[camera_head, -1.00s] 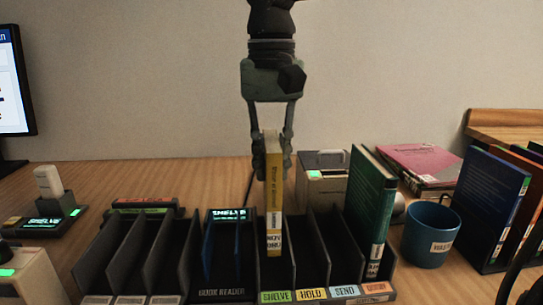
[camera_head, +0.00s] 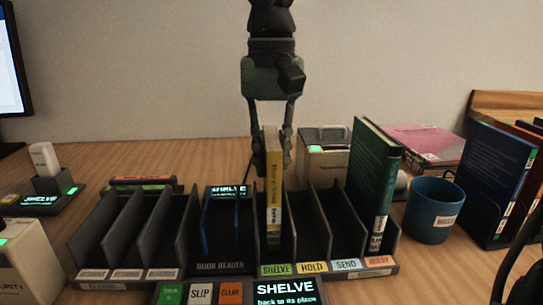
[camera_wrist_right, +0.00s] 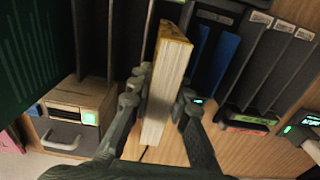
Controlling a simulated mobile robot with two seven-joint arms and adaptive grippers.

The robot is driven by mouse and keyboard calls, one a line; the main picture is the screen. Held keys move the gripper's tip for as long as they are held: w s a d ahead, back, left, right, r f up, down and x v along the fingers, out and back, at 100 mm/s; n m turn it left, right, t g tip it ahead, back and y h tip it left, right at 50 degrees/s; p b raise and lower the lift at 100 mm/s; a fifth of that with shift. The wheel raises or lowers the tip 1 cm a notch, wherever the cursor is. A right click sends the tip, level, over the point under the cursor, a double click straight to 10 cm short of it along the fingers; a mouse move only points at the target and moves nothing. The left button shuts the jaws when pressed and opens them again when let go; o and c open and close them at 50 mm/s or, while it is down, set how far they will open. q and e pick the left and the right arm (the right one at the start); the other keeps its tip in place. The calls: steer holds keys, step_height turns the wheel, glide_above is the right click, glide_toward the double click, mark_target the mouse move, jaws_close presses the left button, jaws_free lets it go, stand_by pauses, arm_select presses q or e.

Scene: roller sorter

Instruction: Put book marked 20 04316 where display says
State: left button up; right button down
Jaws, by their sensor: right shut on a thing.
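A yellow book (camera_head: 273,195) with a white label low on its spine stands upright in my right gripper (camera_head: 272,158). The gripper is shut on its upper part; in the right wrist view the fingers (camera_wrist_right: 160,92) close on both sides of the book (camera_wrist_right: 168,70). The book's lower end is between the dividers of the slot above the green SHELVE label (camera_head: 276,270). Whether it touches the slot floor is unclear. The front display (camera_head: 285,293) reads "SHELVE back to its place". The number 20 04316 is not readable. My left gripper is not in view.
The black rack (camera_head: 222,267) also has HOLD, SEND and orange-labelled slots; a green book (camera_head: 373,185) stands at its right end. A blue mug (camera_head: 430,215), blue book (camera_head: 495,190) and pink book (camera_head: 420,140) are further right. A white printer-like box (camera_head: 322,160) stands behind.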

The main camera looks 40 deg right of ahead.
steer(key=shift+f+b, duration=0.4)
steer(key=shift+f, duration=0.15)
steer(key=c, duration=1.3)
jaws_free()
steer(key=shift+c, duration=0.2)
step_height(320, 180, up, 12)
steer(key=shift+r, duration=0.1)
